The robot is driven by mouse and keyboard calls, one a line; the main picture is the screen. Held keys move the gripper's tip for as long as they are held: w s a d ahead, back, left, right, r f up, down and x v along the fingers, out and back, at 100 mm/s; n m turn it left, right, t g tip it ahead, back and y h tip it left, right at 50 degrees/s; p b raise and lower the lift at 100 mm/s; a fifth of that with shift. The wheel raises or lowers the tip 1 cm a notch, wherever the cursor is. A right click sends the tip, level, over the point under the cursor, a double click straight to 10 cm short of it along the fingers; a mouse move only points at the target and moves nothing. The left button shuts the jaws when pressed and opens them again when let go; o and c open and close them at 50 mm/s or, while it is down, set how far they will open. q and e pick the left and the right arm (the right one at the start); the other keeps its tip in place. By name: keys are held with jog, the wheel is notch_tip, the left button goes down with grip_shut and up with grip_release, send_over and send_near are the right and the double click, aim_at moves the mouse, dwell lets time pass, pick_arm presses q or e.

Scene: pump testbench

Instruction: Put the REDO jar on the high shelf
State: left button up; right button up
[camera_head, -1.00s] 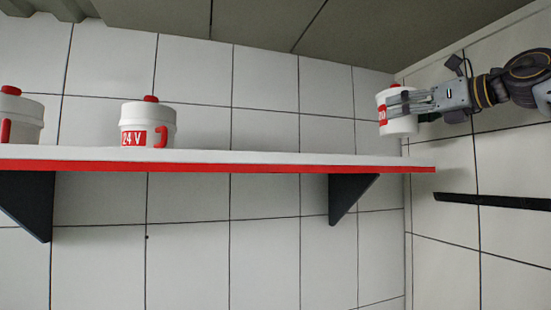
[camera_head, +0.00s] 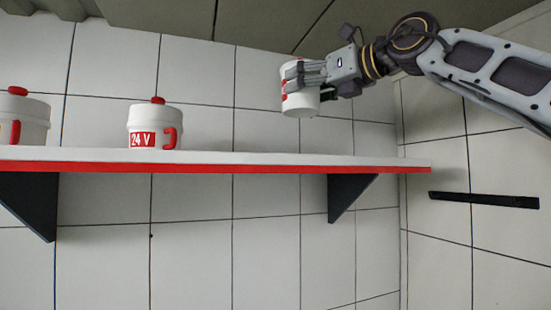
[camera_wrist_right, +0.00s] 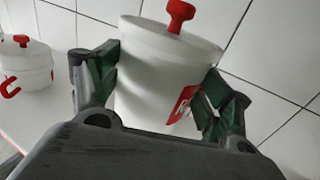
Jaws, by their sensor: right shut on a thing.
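A white jar with a red label and red lid knob, the held jar (camera_head: 301,101), is in my right gripper (camera_head: 303,76). It hangs in the air above the right part of the high shelf (camera_head: 250,158), apart from its surface. In the right wrist view the jar (camera_wrist_right: 155,80) sits between both green-padded fingers of the right gripper (camera_wrist_right: 160,90). Only a sliver of its label shows, with the letter R readable. My left gripper is in no view.
A white jar labelled 24 V (camera_head: 153,126) stands on the shelf left of the held jar. Another white jar (camera_head: 28,125) stands at the far left, cut by the picture edge. The shelf between the 24 V jar and its right end is clear. A dark bar (camera_head: 484,200) is on the right wall.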

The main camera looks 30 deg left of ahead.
aim_at(288, 109)
jog(key=s+a, duration=0.1)
jog(key=s, duration=0.1)
jog(key=s+a, duration=0.2)
jog(key=shift+a+r, duration=0.15)
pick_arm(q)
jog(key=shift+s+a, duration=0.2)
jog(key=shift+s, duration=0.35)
pick_arm(e)
jog(key=shift+w, duration=0.1)
jog(key=shift+f, duration=1.85)
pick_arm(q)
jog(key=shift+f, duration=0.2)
pick_arm(e)
jog(key=shift+f, duration=1.05)
jog(key=shift+f, duration=0.1)
jog(key=shift+f, duration=2)
